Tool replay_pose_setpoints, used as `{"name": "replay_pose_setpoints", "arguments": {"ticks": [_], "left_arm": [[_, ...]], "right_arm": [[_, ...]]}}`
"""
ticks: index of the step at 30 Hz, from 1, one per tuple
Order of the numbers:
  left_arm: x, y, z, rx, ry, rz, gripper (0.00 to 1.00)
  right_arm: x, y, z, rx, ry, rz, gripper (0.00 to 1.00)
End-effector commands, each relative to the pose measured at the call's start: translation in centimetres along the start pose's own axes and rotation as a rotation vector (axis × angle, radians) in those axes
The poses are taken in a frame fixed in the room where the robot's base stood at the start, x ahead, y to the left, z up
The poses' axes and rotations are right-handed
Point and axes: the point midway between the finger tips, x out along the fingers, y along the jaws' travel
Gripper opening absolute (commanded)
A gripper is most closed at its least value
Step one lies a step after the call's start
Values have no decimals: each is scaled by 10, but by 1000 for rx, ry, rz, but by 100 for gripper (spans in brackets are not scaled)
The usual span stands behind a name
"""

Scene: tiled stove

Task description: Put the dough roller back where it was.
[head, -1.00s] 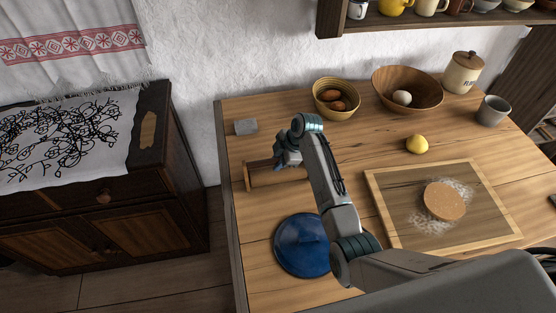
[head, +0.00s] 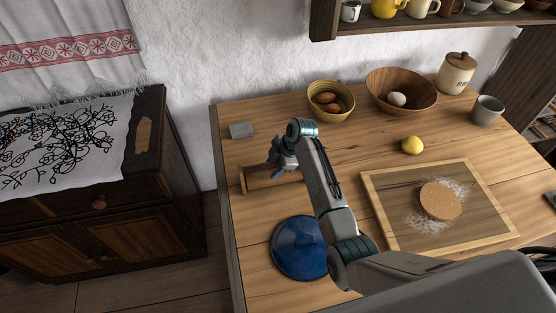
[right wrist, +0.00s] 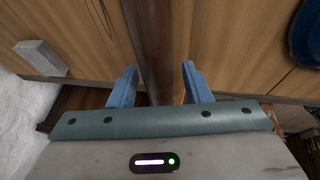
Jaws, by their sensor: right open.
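The dough roller appears to be the brown wooden bar lying left to right (head: 258,181) at the left of the table, between low end pieces that look like a rack. My right gripper (head: 279,173) is above it and hides part of it. In the right wrist view a dark brown bar (right wrist: 158,45) runs away between the two blue fingertips of the right gripper (right wrist: 158,75). The fingers are open, one on each side, and hold nothing. Whether they reach down beside the bar I cannot tell. My left gripper is not in view.
A grey block (head: 241,130) stands behind the bar, and a blue round lid (head: 298,250) lies in front. A floured board (head: 385,220) with dough, a lemon (head: 412,145) and bowls (head: 330,112) are to the right. The table's left edge (head: 222,200) is close.

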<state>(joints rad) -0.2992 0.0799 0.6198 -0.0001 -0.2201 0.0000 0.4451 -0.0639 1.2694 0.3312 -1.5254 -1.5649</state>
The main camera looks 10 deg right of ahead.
Motion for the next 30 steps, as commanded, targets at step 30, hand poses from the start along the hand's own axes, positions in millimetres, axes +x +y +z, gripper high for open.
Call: {"name": "replay_pose_setpoints", "arguments": {"ticks": [30], "left_arm": [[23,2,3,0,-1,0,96]], "right_arm": [[-130,3,-4,-1,0,1,44]]}}
